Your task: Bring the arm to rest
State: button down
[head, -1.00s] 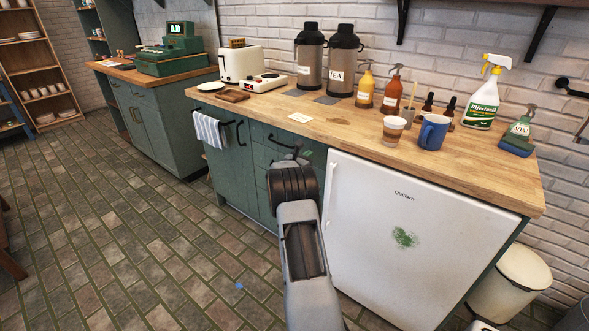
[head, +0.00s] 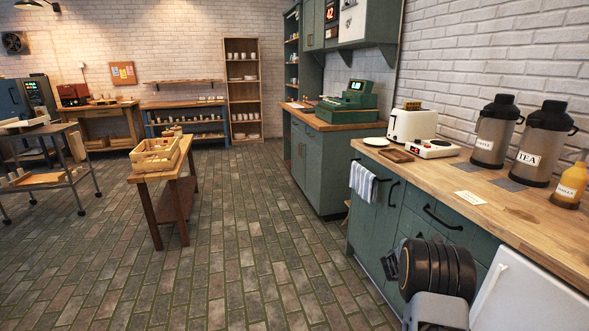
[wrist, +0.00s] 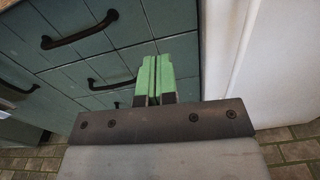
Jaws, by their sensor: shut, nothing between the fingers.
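My gripper (wrist: 153,80) shows in the wrist view with its two green fingers pressed together and nothing between them. It points toward the green drawers (wrist: 70,40) with black handles, and I cannot tell how near it is to them. In the head view only my arm shows at the bottom right, in front of the green cabinet (head: 410,215); the fingers are not clear there.
The wooden counter (head: 520,213) runs along the right with a toaster (head: 411,125), two flasks and a plate. The white fridge (head: 530,300) is at the lower right. A wooden table (head: 150,178) bears a crate (head: 155,154). The brick floor between is clear.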

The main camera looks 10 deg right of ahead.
jog(key=s+a+f+m+g+y, duration=0.1)
jog(key=s+f+m+g+y, duration=0.2)
jog(key=s+f+m+g, duration=0.15)
jog(key=s+a+r+m+g+y+p, duration=0.1)
jog(key=s+a+r+m+y+p, duration=0.4)
jog(key=s+a+m, duration=0.5)
jog(key=s+a+r+m+t+y+p, duration=0.1)
jog(key=s+a+r+t+y+p, duration=0.1)
jog(key=a+r, duration=0.5)
jog(key=s+a+r+m+t+y+p, duration=0.1)
jog(key=s+a+r+t+y+p, duration=0.1)
jog(key=a+r+p, duration=0.4)
jog(key=s+a+r+m+t+y+p, duration=0.2)
jog(key=s+a+r+y+p, duration=0.2)
jog(key=a+r, duration=0.6)
jog(key=a+y+p, duration=0.1)
jog(key=a, duration=0.1)
jog(key=shift+s+a+y, duration=0.3)
jog(key=shift+s, duration=0.05)
jog(key=shift+d, duration=0.1)
